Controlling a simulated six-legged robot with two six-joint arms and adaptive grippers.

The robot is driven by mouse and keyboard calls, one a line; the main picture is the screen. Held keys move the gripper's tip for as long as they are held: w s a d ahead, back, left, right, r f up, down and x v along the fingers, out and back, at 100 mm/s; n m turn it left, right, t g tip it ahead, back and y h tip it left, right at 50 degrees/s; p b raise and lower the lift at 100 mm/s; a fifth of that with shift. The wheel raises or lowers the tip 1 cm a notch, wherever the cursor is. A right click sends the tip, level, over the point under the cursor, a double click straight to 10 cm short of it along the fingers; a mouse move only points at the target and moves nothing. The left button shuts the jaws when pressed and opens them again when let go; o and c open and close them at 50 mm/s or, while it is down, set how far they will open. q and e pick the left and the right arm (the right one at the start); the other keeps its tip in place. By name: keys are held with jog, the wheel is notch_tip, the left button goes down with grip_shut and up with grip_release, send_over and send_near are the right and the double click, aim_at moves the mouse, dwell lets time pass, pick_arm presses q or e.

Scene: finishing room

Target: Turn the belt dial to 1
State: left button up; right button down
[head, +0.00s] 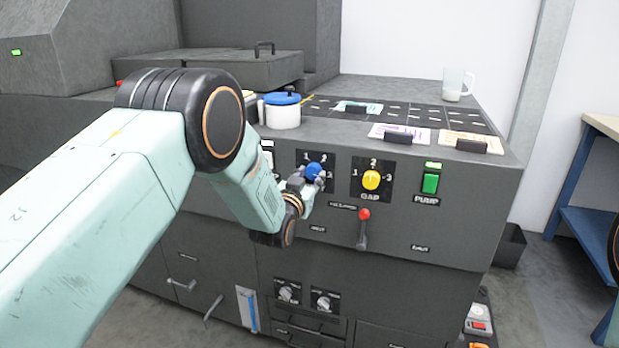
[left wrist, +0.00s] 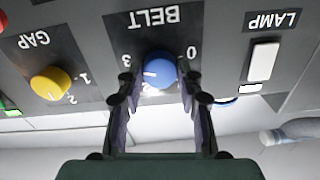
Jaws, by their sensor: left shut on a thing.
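The belt dial is a blue knob (head: 314,170) on a black plate with white numbers, on the front of the grey machine. It also shows upside down in the left wrist view (left wrist: 158,68), under the word BELT. A short white mark on the knob lies on its side towards the 3; I cannot tell the exact number it points at. My left gripper (head: 311,178) is shut on the knob, with one finger on each side of it. The 0 is hidden in the head view. My right gripper is not in view.
A yellow GAP dial (head: 371,180) is just right of the belt dial, then a green PUMP switch (head: 430,183). A white LAMP switch (left wrist: 263,62) is on the other side. A red-knobbed lever (head: 363,228) is below. A blue-lidded jar (head: 282,111) and a mug (head: 453,84) stand on top.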

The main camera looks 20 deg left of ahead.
pick_arm(q)
jog(key=shift+n, duration=0.3)
jog(key=n, duration=0.2)
jog(key=shift+n+p, duration=0.3)
jog(key=shift+p, duration=0.1)
jog(key=n, duration=0.3)
jog(key=shift+n+p, duration=0.3)
jog(key=shift+n, duration=0.1)
jog(key=n, duration=0.3)
jog(key=shift+n, duration=0.3)
jog(key=n+p, duration=0.1)
jog(key=n, duration=0.2)
jog(key=shift+n, duration=0.3)
jog(key=n, duration=0.3)
jog(key=shift+n, duration=0.3)
jog(key=n, duration=0.9)
jog(key=shift+s+f+n+p, duration=0.1)
jog(key=shift+f+n+p, duration=0.05)
jog(key=shift+n+p, duration=0.2)
